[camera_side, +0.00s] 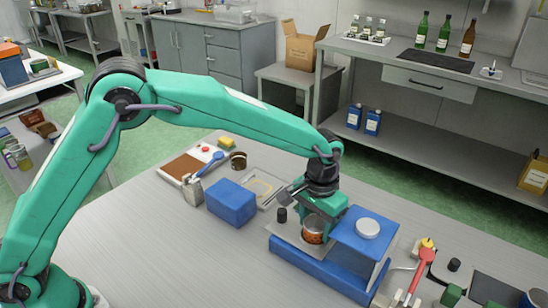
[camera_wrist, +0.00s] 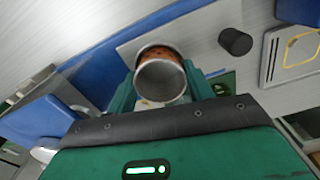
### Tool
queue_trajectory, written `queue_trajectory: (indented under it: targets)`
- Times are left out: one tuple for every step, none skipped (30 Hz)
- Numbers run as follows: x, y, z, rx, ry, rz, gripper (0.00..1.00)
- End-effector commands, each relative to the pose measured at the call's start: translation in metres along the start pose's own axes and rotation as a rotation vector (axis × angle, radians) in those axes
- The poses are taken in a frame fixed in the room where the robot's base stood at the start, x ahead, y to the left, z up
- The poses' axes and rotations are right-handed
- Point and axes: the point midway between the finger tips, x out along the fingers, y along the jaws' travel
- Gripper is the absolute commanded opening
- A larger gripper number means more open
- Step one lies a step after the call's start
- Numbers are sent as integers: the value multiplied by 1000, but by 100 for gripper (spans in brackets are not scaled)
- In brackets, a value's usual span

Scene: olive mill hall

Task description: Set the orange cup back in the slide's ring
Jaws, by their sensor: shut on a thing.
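The orange cup (camera_side: 313,236) has a metallic rim and an orange-brown patterned side. It also shows in the wrist view (camera_wrist: 160,80), open end toward the camera. My gripper (camera_side: 316,218) is shut on the cup, its green fingers on either side of it in the wrist view (camera_wrist: 162,92). The cup is over the grey plate of the slide (camera_side: 282,243), which lies on a blue base (camera_side: 310,271). The plate carries a black knob (camera_side: 282,215). The ring is hidden by the cup and gripper. I cannot tell whether the cup touches the plate.
A raised blue block with a white round lid (camera_side: 368,228) stands close right of my gripper. A blue box (camera_side: 231,202) and a tray (camera_side: 262,186) are to the left. A red-handled tool (camera_side: 420,272) lies at right. The table's left front is clear.

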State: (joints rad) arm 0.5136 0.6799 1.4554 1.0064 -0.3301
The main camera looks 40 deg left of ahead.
Motion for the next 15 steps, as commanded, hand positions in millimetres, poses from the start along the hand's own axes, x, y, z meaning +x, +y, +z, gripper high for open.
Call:
queue_trajectory:
  targets:
    - [0,0,0,0,0,0,34]
    - [0,0,0,0,0,0,34]
    - [0,0,0,0,0,0,34]
    - [0,0,0,0,0,0,34]
    - [0,0,0,0,0,0,34]
    - [0,0,0,0,0,0,34]
    - [0,0,0,0,0,0,34]
    - [0,0,0,0,0,0,55]
    - [0,0,0,0,0,0,63]
    - [0,0,0,0,0,0,69]
    - [0,0,0,0,0,0,75]
    - [0,0,0,0,0,0,77]
    - [0,0,0,0,0,0,77]
    - [0,0,0,0,0,0,77]
    - [0,0,0,1,1,0,77]
